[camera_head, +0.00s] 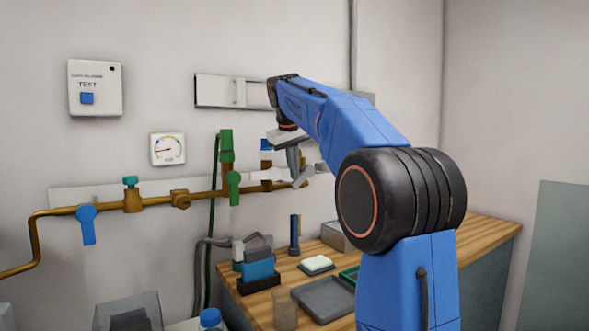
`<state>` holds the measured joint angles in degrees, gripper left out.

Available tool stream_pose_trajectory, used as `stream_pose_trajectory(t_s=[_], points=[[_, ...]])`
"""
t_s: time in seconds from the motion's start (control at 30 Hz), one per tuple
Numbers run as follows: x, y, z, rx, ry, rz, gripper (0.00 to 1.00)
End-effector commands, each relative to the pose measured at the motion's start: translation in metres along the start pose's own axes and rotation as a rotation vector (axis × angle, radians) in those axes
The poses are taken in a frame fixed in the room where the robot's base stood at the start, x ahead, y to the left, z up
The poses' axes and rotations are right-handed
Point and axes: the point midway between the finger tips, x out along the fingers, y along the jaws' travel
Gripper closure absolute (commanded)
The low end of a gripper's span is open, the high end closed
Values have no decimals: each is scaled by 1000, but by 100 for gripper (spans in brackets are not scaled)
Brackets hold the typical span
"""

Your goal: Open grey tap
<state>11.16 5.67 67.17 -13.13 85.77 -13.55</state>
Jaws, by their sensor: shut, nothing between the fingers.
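A brass pipe (208,194) runs along the wall and carries several taps. The grey tap (303,179) is at its right end, with its grey lever slanting down to the left. My gripper (294,165) points down right above this lever, shut and with nothing held. The fingertips and the lever overlap in the picture, so I cannot tell whether they touch. The arm and gripper partly hide the pipe fittings behind the grey tap.
A green tap (234,188) and a blue tap (87,224) hang on the same pipe, farther left. A pressure gauge (167,149) and a test box (95,88) are on the wall. Below, a wooden bench (478,235) holds a grey tray (326,298) and small items.

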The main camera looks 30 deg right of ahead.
Motion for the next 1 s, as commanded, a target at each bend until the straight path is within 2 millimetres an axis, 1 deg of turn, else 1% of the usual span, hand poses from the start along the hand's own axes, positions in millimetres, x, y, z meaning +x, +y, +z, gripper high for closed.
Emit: stream_pose_trajectory(t_s=[0.27, 0.6, 0.8, 1.0], points=[[6, -5, 3, -36, 8, 106, 100], [23, -10, 8, -118, 24, 364, 100], [31, -10, 10, -155, 32, 484, 100], [38, -7, 13, -155, 33, 498, 100]])
